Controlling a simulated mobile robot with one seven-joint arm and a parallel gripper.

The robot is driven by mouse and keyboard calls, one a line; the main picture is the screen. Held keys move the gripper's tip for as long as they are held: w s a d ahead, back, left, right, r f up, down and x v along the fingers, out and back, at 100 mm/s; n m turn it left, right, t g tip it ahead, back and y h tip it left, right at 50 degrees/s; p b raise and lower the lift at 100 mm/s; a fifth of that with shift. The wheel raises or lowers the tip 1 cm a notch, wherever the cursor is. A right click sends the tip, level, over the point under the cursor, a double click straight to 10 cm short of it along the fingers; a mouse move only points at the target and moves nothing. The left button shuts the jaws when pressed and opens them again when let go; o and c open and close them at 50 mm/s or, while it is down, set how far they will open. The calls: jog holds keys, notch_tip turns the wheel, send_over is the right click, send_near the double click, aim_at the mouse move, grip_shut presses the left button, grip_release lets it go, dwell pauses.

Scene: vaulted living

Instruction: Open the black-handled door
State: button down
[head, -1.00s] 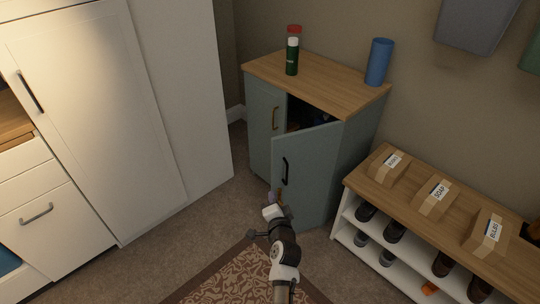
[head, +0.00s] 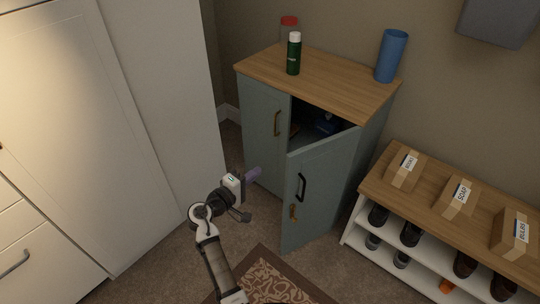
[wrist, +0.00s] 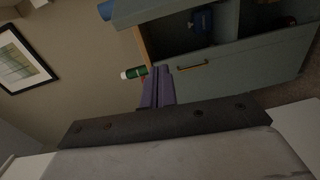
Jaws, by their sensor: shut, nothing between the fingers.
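The grey-green cabinet (head: 262,140) has two doors. Its right door (head: 325,190) carries the black handle (head: 300,187) and stands partly open, swung outward, with a small brass-coloured piece (head: 293,212) below the handle. The left door is closed and has a brass handle (head: 277,124), which also shows in the wrist view (wrist: 193,65). My gripper (head: 253,174) has purple fingers, shut and empty. In the head view it is left of the open door's free edge, apart from the black handle. The fingers also show in the wrist view (wrist: 158,88), where the black handle is not seen.
A dark blue item (head: 326,123) is inside the cabinet. A green bottle (head: 293,55), a red-topped container (head: 288,24) and a blue cylinder (head: 391,56) stand on top. A shoe rack (head: 372,185) with boxes is close on the right; a white wardrobe (head: 165,110) is left.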

jog(key=w+d+r+p, duration=0.1)
jog(key=w+d+p, duration=0.3)
jog(key=d, duration=0.4)
jog(key=shift+w+r+h, duration=0.15)
jog(key=shift+w+h, duration=0.05)
jog(key=shift+h, duration=0.1)
dwell(0.3)
